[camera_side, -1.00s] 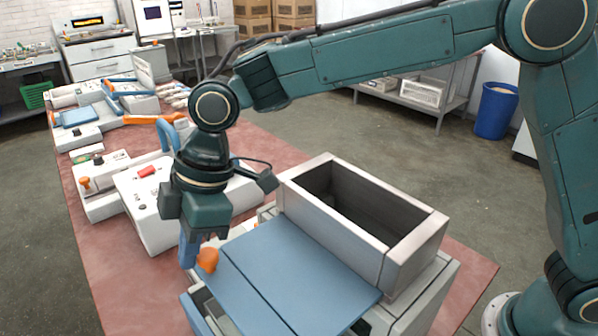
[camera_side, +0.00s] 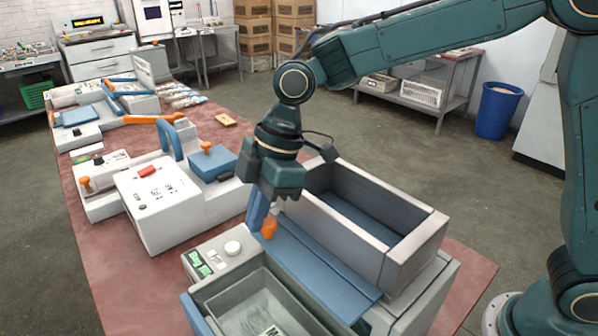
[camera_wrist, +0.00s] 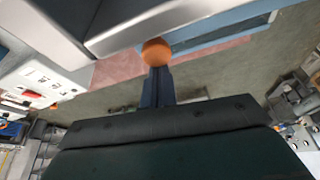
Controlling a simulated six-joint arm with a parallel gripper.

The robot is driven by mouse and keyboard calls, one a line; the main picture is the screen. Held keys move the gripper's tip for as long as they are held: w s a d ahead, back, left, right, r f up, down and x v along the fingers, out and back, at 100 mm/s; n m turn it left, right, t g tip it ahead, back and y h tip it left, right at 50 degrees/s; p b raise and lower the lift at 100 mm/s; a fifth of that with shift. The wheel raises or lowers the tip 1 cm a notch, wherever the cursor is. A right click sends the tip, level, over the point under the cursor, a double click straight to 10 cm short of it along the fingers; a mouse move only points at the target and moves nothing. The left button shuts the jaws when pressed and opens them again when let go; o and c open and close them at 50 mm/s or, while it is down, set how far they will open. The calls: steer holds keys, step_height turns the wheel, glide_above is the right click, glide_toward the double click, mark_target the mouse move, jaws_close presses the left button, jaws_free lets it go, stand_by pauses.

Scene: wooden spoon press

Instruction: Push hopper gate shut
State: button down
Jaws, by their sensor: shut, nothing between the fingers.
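The hopper (camera_side: 385,215) is a grey, open-topped box on the machine at the right. Its gate is a flat blue plate (camera_side: 315,270) with an orange knob (camera_side: 269,228) near its outer edge. The plate runs under the hopper's near wall, and blue shows across the hopper floor. A strip of the plate still sticks out on the near side. My gripper (camera_side: 257,217) is shut and empty, with its blue fingers down beside the knob. In the wrist view the fingers (camera_wrist: 157,88) reach the knob (camera_wrist: 157,51); whether they touch is unclear.
An open grey bin (camera_side: 265,305) lies in front of the gate, beside a small panel with a white dial (camera_side: 232,248). A white machine with a blue handle (camera_side: 165,205) stands to the left. The hopper's wall rises close to my gripper.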

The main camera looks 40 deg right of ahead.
steer(key=shift+d+f, duration=0.1)
steer(key=shift+d, duration=0.1)
steer(key=a, duration=0.4)
steer(key=v, duration=1)
steer(key=shift+w+r, duration=0.3)
steer(key=shift+r, duration=0.1)
